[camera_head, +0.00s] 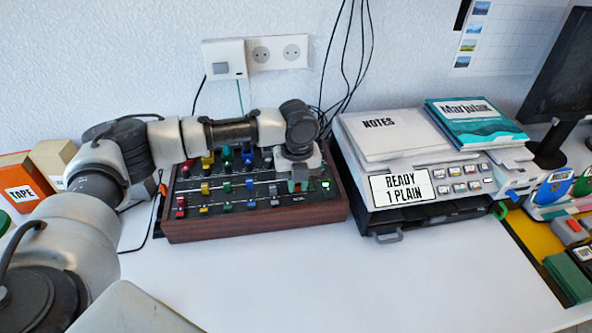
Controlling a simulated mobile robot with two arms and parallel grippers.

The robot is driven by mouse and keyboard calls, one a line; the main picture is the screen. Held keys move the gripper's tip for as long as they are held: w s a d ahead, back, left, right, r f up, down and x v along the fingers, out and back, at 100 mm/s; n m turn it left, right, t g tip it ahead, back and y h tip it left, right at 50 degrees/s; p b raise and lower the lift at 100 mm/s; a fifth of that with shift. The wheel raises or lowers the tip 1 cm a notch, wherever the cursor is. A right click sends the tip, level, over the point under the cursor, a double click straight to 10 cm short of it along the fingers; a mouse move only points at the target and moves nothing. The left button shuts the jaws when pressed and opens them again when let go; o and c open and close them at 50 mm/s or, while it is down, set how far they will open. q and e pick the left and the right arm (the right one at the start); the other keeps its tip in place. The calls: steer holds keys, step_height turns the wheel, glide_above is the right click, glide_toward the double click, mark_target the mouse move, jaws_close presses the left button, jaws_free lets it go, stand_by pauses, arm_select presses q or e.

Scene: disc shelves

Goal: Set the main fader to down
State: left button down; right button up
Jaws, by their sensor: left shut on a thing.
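The mixing console (255,228) with wooden sides stands on the table against the wall. Its dark panel carries rows of colored knobs and fader caps, in red, yellow, blue and green. My left arm reaches over the back of it from the left. My left gripper (298,184) points down at the right part of the panel and is shut on a fader there, which I take to be the main fader. The gripper covers most of that fader, so its exact position in the slot is hidden. My right gripper is not in view.
A printer (405,165) stands close to the console's right, with a notes pad (390,138) and a teal book (475,125) on top. An orange tape box (22,182) is at the far left. The white table front is clear.

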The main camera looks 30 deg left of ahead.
arm_select(q)
steer(key=shift+s+d, duration=0.1)
steer(key=shift+s, duration=0.05)
steer(key=c, duration=1.1)
jaws_free()
step_height(320, 180, up, 11)
steer(key=shift+f+p, duration=0.1)
steer(key=shift+p, duration=0.45)
